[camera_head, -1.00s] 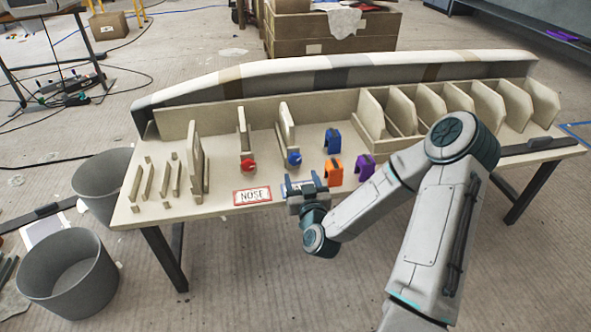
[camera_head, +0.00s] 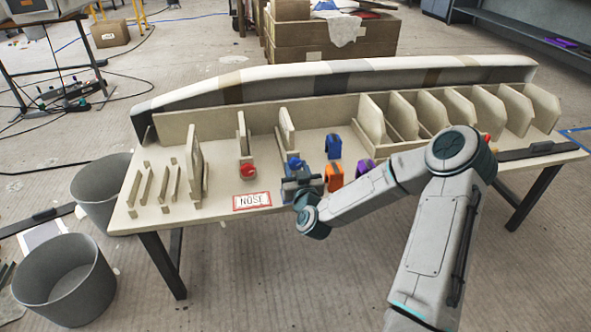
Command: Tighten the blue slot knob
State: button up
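The blue slot knob (camera_head: 294,162) sits at the near end of an upright panel slot on the table. Only its top part shows; my gripper covers the rest. My gripper (camera_head: 296,174) is right at the knob, on its near side. I cannot tell whether the fingers touch it or how wide they are apart. A red knob (camera_head: 248,171) sits at the near end of the slot to the left.
A blue clamp (camera_head: 333,146), an orange clamp (camera_head: 333,176) and a partly hidden purple clamp (camera_head: 365,168) stand just right of my gripper. A NOSE sign (camera_head: 252,200) lies at the table's front edge (camera_head: 215,215). Several upright panels (camera_head: 430,112) stand at the right.

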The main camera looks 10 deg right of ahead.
jog(key=shift+m, duration=3)
jog(key=o, duration=1)
jog(key=shift+s, duration=0.1)
jog(key=s+p, duration=0.9)
jog(key=s, duration=0.4)
jog(key=shift+s, duration=0.3)
